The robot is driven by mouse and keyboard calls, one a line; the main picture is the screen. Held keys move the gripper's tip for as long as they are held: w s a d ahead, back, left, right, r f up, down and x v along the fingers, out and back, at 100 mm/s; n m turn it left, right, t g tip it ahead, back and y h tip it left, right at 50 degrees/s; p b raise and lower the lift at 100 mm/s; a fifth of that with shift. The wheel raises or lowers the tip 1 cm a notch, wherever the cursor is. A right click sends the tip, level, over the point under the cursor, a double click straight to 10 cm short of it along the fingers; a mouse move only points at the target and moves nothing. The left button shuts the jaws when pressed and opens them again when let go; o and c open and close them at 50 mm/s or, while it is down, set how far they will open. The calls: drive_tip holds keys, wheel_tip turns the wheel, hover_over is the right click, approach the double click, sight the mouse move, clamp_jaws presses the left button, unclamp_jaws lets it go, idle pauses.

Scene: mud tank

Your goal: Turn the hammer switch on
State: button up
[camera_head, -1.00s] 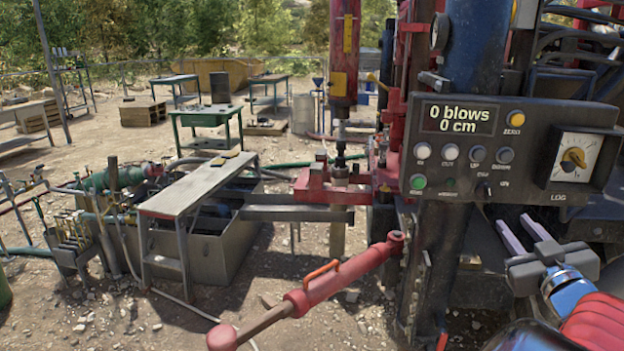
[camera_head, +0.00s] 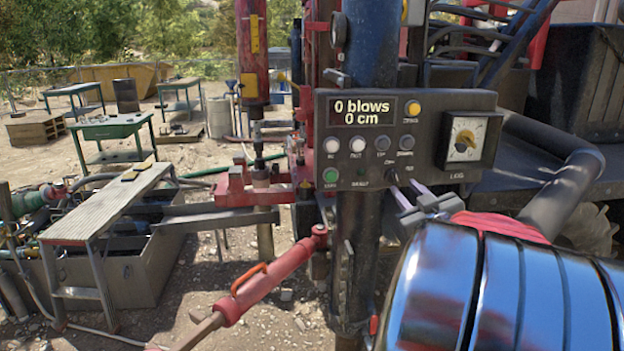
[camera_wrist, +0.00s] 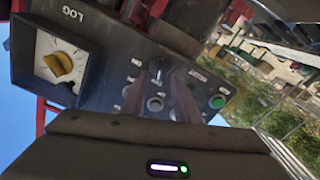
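The dark control panel (camera_head: 340,153) stands ahead; its display (camera_head: 362,111) reads "0 blows" and "0 cm". The small hammer toggle switch (camera_head: 392,177) is on the panel's lower edge, right of the green button (camera_head: 330,175). Its lever position is too small to tell. My gripper (camera_head: 405,188) is just below and right of the switch, with its fingers apart. In the wrist view, my gripper (camera_wrist: 160,78) points at the panel face with a gap between its fingers. The switch cannot be made out clearly there, and contact cannot be told.
Buttons sit left of and above the switch. A red cylinder (camera_head: 265,285) angles below the panel.

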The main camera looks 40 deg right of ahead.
sight(396, 181)
drive_tip(key=shift+x, duration=2.75)
drive_tip(key=shift+c, duration=0.4)
drive_tip(key=c, duration=0.6)
clamp_jaws()
drive_tip(key=shift+a, duration=0.2)
